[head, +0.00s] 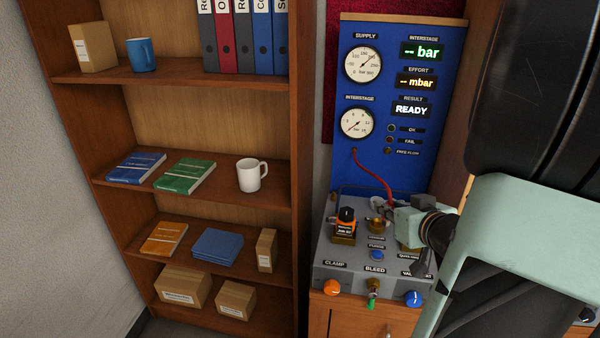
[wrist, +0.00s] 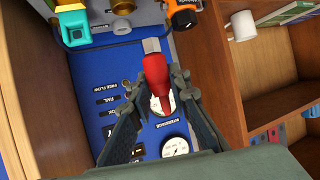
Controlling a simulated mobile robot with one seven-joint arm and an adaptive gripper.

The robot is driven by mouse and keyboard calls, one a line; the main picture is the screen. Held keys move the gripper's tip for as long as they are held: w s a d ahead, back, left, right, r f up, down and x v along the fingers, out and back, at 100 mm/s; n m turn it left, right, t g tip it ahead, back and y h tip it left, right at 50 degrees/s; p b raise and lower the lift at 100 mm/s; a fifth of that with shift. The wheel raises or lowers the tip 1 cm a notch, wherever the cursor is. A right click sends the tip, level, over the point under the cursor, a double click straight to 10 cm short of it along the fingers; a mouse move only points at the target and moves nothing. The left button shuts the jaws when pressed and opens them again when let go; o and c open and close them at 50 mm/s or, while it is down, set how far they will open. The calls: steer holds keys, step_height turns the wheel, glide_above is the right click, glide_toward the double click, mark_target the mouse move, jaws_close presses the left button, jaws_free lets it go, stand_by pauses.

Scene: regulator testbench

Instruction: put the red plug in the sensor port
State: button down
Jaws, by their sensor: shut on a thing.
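The red plug (wrist: 157,75) is between the two fingers of my gripper (wrist: 155,82) in the wrist view. Its silver tip (wrist: 151,45) points toward the top of that picture, toward the bench fittings, and looks free of them. A brass fitting (head: 377,222) stands on the grey bench top; it also shows in the wrist view (wrist: 122,24). I cannot read clearly which label marks the sensor port. In the head view my arm comes in from the right, and the plug cannot be made out there. A red hose (head: 376,177) runs from the blue panel toward my gripper.
The blue gauge panel (head: 404,110) rises behind the grey bench (head: 350,272). An orange device (head: 345,222) stands left of the brass fitting. Orange, green and blue knobs line the front edge. A bookshelf (head: 225,95) stands to the left.

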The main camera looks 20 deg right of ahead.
steer(key=w+d+f+b, duration=0.2)
steer(key=w+f+b, duration=0.1)
steer(key=w+d+f+b, duration=0.2)
steer(key=w+b, duration=0.1)
steer(key=w, duration=0.1)
steer(key=w+d+f+b, duration=0.2)
steer(key=w+f+b, duration=0.1)
steer(key=shift+w+d+f, duration=0.1)
steer(key=shift+w+f, duration=0.05)
steer(key=shift+f, duration=0.15)
steer(key=shift+w+d+f+b, duration=0.2)
steer(key=shift+f+b, duration=0.3)
steer(key=shift+b, duration=0.25)
step_height(320, 180, down, 3)
steer(key=b, duration=0.3)
steer(key=shift+w, duration=0.15)
steer(key=shift+f, duration=0.15)
steer(key=c, duration=1.8)
jaws_free()
steer(key=shift+c, duration=0.2)
